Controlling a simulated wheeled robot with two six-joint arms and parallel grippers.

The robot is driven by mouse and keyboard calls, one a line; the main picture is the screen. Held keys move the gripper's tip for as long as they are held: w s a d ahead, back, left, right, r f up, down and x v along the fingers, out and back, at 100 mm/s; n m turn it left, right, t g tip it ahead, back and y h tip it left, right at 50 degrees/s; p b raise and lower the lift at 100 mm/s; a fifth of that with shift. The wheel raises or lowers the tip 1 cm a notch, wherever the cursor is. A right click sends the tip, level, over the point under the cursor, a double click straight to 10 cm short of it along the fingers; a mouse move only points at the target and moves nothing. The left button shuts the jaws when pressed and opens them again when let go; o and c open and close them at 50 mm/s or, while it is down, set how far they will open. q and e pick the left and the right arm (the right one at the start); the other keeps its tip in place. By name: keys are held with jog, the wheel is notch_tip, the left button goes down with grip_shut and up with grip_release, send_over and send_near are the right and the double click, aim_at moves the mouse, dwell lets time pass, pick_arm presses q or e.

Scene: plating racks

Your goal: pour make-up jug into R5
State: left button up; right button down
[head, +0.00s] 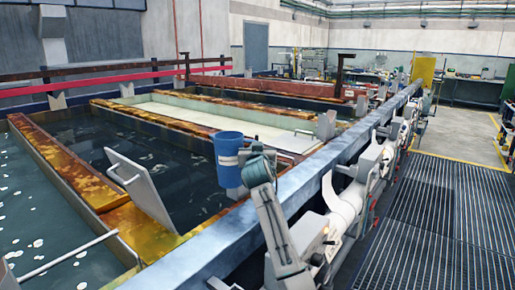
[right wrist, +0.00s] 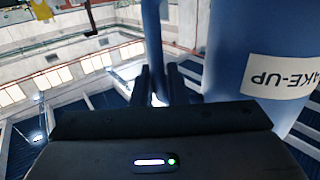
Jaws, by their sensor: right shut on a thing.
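The blue make-up jug (head: 228,160) has a pale label band and stands upright in the air in the head view, near the rail beside the tanks. My right gripper (head: 244,160) is shut on it from the right side. In the right wrist view the jug (right wrist: 262,55) fills the right side, its "MAKE-UP" label upside down, with the fingers (right wrist: 160,88) closed around its handle. No R5 marking is readable, so I cannot tell which tank it is. A dark-liquid tank (head: 190,175) lies behind and left of the jug. My left gripper is not in view.
A long grey metal rail (head: 330,148) runs along the tanks. A tilted grey panel (head: 140,190) stands at the near tank divider. A pale-liquid tank (head: 215,117) lies farther back. White cylindrical equipment (head: 345,205) lines the rail's right side, beside a grated walkway (head: 430,200).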

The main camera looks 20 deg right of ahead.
aim_at(244, 141)
jog(key=shift+w+a+r+n+p, duration=0.25)
jog(key=shift+a+n+p, duration=0.1)
jog(key=shift+a, duration=0.2)
jog(key=shift+w+a+r+n+p, duration=0.2)
jog(key=shift+a+r+n+p, duration=0.15)
jog(key=shift+a, duration=0.25)
jog(key=shift+w+a+r+n+p, duration=0.2)
jog(key=shift+a+n+p, duration=0.2)
jog(key=shift+a, duration=0.15)
jog(key=shift+w+a+r+n+p, duration=0.15)
jog(key=shift+a+r+n+p, duration=0.15)
jog(key=shift+n+p, duration=0.35)
jog(key=shift+r+p, duration=0.25)
jog(key=shift+p, duration=0.25)
jog(key=shift+r+n+p, duration=0.45)
jog(key=shift+n+p, duration=0.2)
jog(key=shift+p, duration=0.2)
jog(key=shift+f, duration=0.15)
